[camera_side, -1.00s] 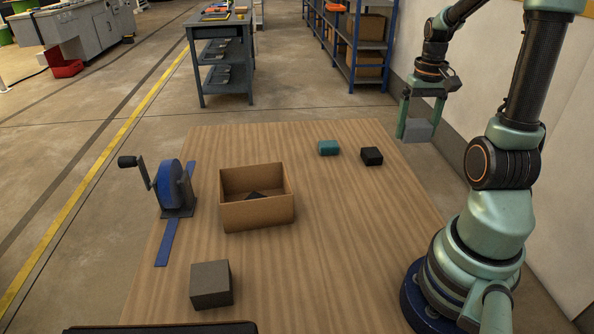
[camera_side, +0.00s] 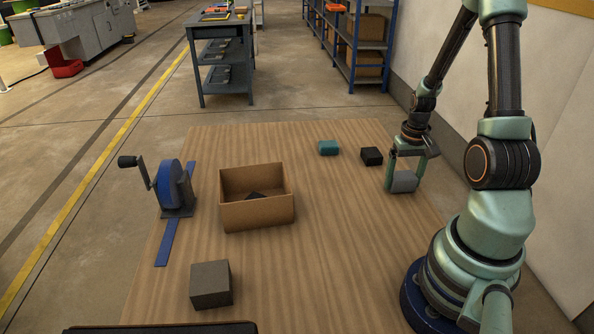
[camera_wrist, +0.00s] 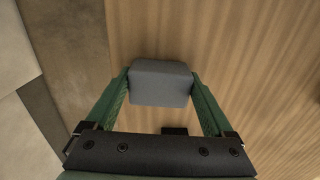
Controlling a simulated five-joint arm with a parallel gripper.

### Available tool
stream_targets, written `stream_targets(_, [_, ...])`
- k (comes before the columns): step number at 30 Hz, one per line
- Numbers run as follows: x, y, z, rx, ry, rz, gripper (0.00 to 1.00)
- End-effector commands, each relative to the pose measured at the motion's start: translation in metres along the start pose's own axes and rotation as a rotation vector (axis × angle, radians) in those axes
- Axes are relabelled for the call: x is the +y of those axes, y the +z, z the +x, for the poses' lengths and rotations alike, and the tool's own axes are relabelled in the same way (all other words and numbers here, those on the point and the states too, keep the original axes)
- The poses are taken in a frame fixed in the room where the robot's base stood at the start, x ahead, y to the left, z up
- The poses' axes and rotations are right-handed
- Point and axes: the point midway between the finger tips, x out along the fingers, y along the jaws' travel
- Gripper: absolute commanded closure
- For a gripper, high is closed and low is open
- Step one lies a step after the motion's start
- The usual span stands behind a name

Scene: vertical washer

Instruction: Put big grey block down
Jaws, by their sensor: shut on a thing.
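My gripper (camera_side: 404,182) is shut on a grey block (camera_side: 403,183), with one green finger on each side of it. In the side view they are near the right edge of the wooden table (camera_side: 330,250), just right of a black block. In the wrist view the grey block (camera_wrist: 160,84) is between the fingertips over the table's wood grain. I cannot tell whether its underside touches the table. Another dark grey block (camera_side: 211,285) sits alone at the table's front left.
A small black block (camera_side: 371,156) and a teal block (camera_side: 329,148) lie at the back right. An open cardboard box (camera_side: 257,215) with something dark inside stands left of centre. A blue cranked device (camera_side: 174,190) stands at the left. The table between box and my gripper is clear.

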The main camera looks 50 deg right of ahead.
Motion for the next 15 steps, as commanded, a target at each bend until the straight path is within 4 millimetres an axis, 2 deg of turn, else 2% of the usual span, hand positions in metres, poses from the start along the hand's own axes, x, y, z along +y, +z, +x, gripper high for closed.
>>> stream_targets(12, [0.0, -0.0002, 0.0047, 0.0, 0.0, 0.0, 0.77])
stream_targets(13, [0.0, -0.0002, 0.0047, 0.0, 0.0, 0.0, 0.05])
stream_targets(14, [0.0, -0.0003, 0.0045, 0.0, 0.0, 0.0, 0.0])
stream_targets(15, [0.0, -0.0003, 0.0044, 0.0, 0.0, 0.0, 0.0])
